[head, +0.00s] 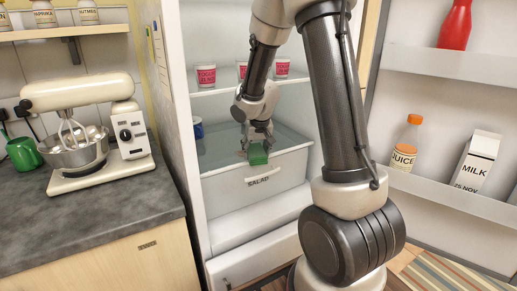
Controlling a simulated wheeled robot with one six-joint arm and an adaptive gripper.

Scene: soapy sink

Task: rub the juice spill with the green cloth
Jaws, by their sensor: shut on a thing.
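My gripper (259,133) points down inside the open fridge and is shut on the green cloth (258,155). The cloth is a small folded green piece. It is at the front part of the glass shelf (219,150) above the salad drawer. I cannot tell whether the cloth touches the shelf. I cannot make out a juice spill; it may be hidden behind the cloth, the gripper or my arm.
Yogurt cups (206,76) stand on the shelf above, and a blue cup (198,128) is at the left. The salad drawer (262,182) is below. The right door holds a juice bottle (406,148) and milk carton (477,162). A mixer (95,125) stands on the left counter.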

